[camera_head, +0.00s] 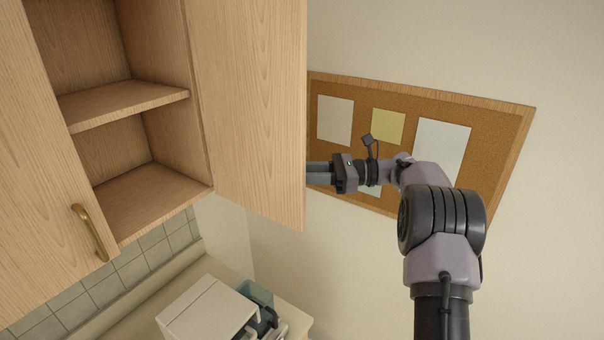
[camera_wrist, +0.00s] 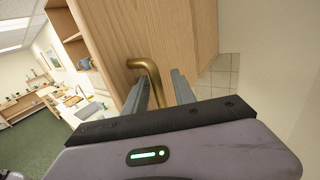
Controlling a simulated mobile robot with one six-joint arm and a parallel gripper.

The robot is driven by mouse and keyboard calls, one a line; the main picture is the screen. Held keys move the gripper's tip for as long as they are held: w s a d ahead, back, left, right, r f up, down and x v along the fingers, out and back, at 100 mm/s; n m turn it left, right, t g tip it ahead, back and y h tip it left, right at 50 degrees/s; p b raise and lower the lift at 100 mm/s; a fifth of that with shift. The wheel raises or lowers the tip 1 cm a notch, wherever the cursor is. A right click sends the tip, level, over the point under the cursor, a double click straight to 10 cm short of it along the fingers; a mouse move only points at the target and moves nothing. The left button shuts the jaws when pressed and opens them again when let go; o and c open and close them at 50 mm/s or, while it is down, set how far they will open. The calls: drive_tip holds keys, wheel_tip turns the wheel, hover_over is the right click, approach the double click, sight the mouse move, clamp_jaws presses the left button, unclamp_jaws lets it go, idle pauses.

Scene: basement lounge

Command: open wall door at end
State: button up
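The end wall door (camera_head: 250,110) is a light wood cabinet door at the right end of the wall cabinet. In the head view it stands swung well out, and the shelves behind it show. My gripper (camera_head: 318,173) reaches the door's outer face from the right; its fingertips are partly hidden behind the door's edge. In the wrist view the brass door handle (camera_wrist: 150,72) lies between the two fingers of my gripper (camera_wrist: 160,85). The fingers are apart, with a gap visible beside the handle. The same door fills the upper middle (camera_wrist: 185,35).
Another cabinet door (camera_head: 40,170) with a brass handle (camera_head: 90,232) is at the left. A corkboard (camera_head: 510,125) with pinned papers hangs on the wall behind my arm. Below, a white appliance (camera_head: 205,312) stands on the counter (camera_head: 195,275).

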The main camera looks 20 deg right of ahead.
drive_tip(key=shift+d, duration=0.2)
drive_tip(key=v, duration=1.7)
drive_tip(key=shift+s, duration=0.15)
drive_tip(key=shift+f, duration=0.1)
